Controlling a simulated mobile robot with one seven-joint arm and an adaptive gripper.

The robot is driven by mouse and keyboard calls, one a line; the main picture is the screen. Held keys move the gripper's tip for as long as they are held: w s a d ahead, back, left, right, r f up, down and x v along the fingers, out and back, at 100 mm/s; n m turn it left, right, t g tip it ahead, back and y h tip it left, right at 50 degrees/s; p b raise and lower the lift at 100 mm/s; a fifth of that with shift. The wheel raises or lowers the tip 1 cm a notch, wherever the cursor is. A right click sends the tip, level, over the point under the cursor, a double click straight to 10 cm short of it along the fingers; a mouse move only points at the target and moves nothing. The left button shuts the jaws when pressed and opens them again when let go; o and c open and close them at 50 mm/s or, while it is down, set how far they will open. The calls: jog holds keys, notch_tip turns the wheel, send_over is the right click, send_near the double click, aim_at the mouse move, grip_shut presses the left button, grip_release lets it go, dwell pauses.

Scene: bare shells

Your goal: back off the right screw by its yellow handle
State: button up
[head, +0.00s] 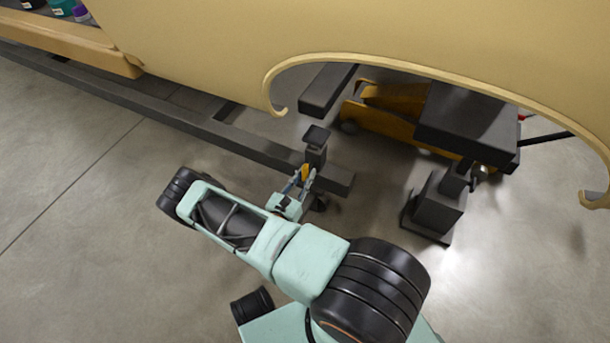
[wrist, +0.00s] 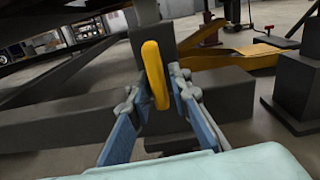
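The yellow handle (wrist: 155,74) stands upright in the middle of the wrist view, in front of a dark post (wrist: 152,45). In the head view the handle (head: 305,172) is a small yellow piece at the foot of the dark post (head: 316,148). My gripper (head: 301,180) reaches it from the front. In the wrist view my gripper's blue-grey fingers (wrist: 153,88) stand on both sides of the handle, apart, with a visible gap on the left. The right finger is close to the handle; whether it touches is unclear. The screw's thread is hidden.
A dark beam (head: 200,125) runs behind the gripper. A large tan shell (head: 350,30) with a cut-out arch hangs above. Another dark stand (head: 438,205) is at the right, with an orange jack (head: 385,125) behind it. The floor at the left is clear.

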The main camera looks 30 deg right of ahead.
jog(key=shift+o, duration=0.8)
jog(key=shift+a, duration=0.1)
jog(key=shift+s+a, duration=0.2)
jog(key=v, duration=0.7)
